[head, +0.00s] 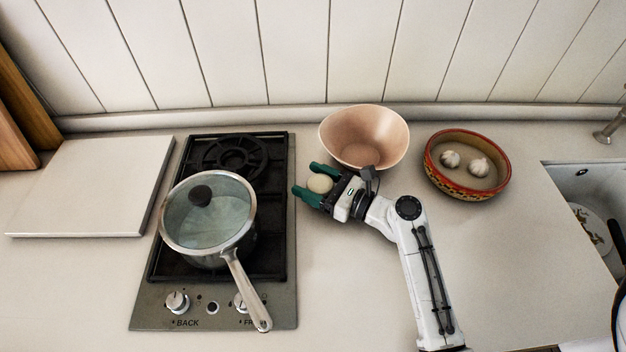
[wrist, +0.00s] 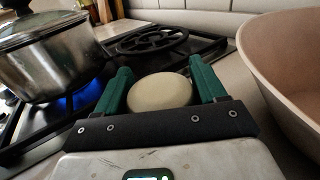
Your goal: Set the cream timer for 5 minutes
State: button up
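The cream timer (head: 320,184) is a smooth, pale, rounded disc on the counter just right of the hob. My gripper (head: 316,183) is around it, one green finger on each side. In the wrist view the timer (wrist: 160,92) fills the space between the fingertips (wrist: 161,85), and both fingers appear to touch its sides. Its lower near edge is hidden behind the dark gripper bar. I see no dial marks or numbers on it, so its setting cannot be read.
A pink bowl (head: 345,130) stands close behind my gripper. A lidded saucepan (head: 208,215) sits on the hob (head: 278,265), a blue flame (wrist: 75,103) under it. A red-rimmed bowl (head: 440,178) holds garlic. A sink (head: 575,180) is at right. The front counter is clear.

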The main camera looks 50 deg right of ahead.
jog(key=c, duration=0.5)
jog(key=shift+r, duration=0.1)
jog(key=shift+h+p, duration=0.3)
jog(key=shift+p, duration=0.5)
jog(key=shift+d+m, duration=0.1)
jog(key=shift+m, duration=0.2)
jog(key=o, duration=1)
jog(key=s, duration=0.3)
jog(key=s+d+b, duration=0.1)
jog(key=s, duration=0.3)
jog(key=s+b, duration=0.1)
jog(key=s, duration=0.2)
jog(key=shift+s+d, duration=0.3)
jog(key=shift+d, duration=0.05)
